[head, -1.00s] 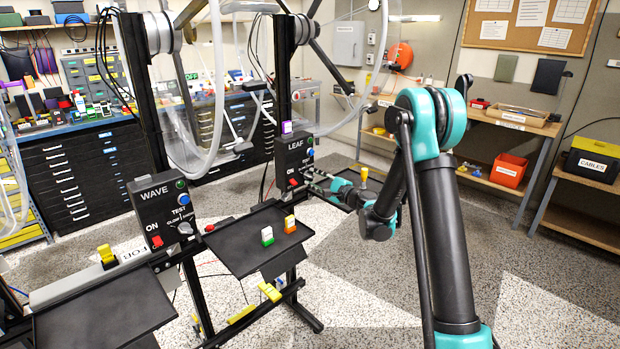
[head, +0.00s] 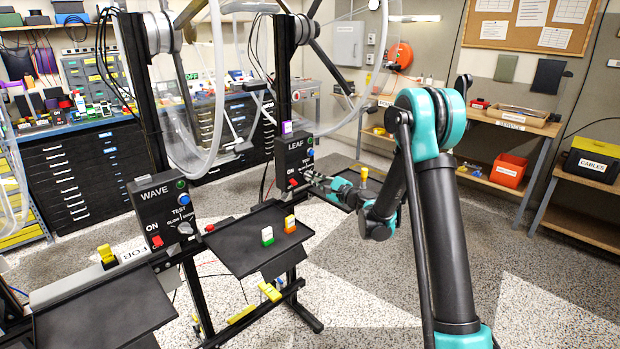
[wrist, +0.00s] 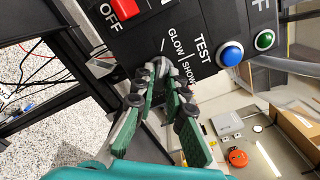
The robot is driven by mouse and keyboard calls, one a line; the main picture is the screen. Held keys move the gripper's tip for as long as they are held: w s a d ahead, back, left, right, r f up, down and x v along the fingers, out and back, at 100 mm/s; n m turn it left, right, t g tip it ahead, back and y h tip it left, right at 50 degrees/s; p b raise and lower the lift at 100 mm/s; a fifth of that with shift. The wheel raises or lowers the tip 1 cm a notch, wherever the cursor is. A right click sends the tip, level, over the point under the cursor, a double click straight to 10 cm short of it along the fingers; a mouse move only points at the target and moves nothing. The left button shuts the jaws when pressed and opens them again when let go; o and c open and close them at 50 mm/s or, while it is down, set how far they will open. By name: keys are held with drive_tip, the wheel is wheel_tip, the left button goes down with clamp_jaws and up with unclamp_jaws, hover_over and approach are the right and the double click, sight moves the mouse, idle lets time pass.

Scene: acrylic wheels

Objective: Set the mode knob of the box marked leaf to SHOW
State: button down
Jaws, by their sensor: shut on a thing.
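The box marked leaf (head: 294,160) is a black box on a post in the middle of the head view. In the wrist view its panel (wrist: 190,22) fills the top, with the words GLOW and SHOW beside the mode knob (wrist: 160,66). My gripper (wrist: 157,78) is shut on the grey knob, with its green-padded fingers on either side. The fingers hide much of the knob, so I cannot tell which word it points to. In the head view my gripper (head: 318,182) reaches the lower right of the box.
The leaf box also has a red switch (wrist: 124,8), a blue button (wrist: 231,53) and a green button (wrist: 264,40). The similar wave box (head: 160,212) stands nearer on the left. A black tray (head: 245,250) with small coloured blocks sits below my arm's left side.

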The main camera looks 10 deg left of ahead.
drive_tip(key=m, duration=0.3)
drive_tip(key=m, duration=0.3)
drive_tip(key=shift+m, duration=0.8)
drive_tip(key=m, duration=0.3)
drive_tip(key=shift+m, duration=0.8)
